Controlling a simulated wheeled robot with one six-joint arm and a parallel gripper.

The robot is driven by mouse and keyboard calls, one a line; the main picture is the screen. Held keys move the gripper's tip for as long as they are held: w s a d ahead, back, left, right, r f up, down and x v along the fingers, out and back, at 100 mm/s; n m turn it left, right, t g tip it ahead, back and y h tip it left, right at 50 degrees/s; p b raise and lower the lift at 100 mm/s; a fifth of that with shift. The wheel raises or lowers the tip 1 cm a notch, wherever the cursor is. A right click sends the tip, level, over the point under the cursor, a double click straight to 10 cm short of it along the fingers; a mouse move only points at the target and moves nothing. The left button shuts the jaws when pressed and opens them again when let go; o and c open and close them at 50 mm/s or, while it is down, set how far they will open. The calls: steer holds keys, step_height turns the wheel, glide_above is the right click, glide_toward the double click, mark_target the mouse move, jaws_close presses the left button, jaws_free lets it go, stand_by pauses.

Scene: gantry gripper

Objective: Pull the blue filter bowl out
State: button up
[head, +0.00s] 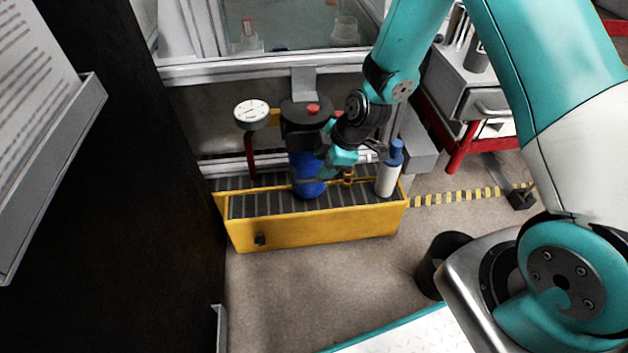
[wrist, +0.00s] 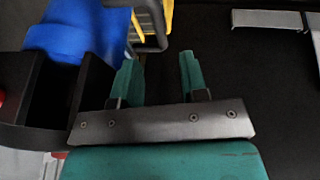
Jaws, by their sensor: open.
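The blue filter bowl (head: 308,180) hangs upright under a black filter head (head: 300,115) with a red button on top. Its bottom is just at or above the grating; I cannot tell whether it touches. My gripper (head: 326,172) is beside the bowl's right side and partly covers it in the head view. In the wrist view the gripper (wrist: 160,62) has its two teal fingers apart with nothing between them. There the blue bowl (wrist: 75,30) and the black head (wrist: 22,85) lie left of the fingers, outside the jaws.
A yellow tray (head: 310,228) with a dark grating stands below the bowl. A white bottle with a blue cap (head: 388,178) stands at its right end. A round gauge (head: 251,114) is left of the filter. A dark bin (head: 440,262) stands on the floor at right.

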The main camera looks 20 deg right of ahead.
mark_target(312, 179)
steer(key=b+x, duration=0.1)
steer(key=x, duration=0.5)
steer(key=shift+f, duration=0.1)
jaws_close()
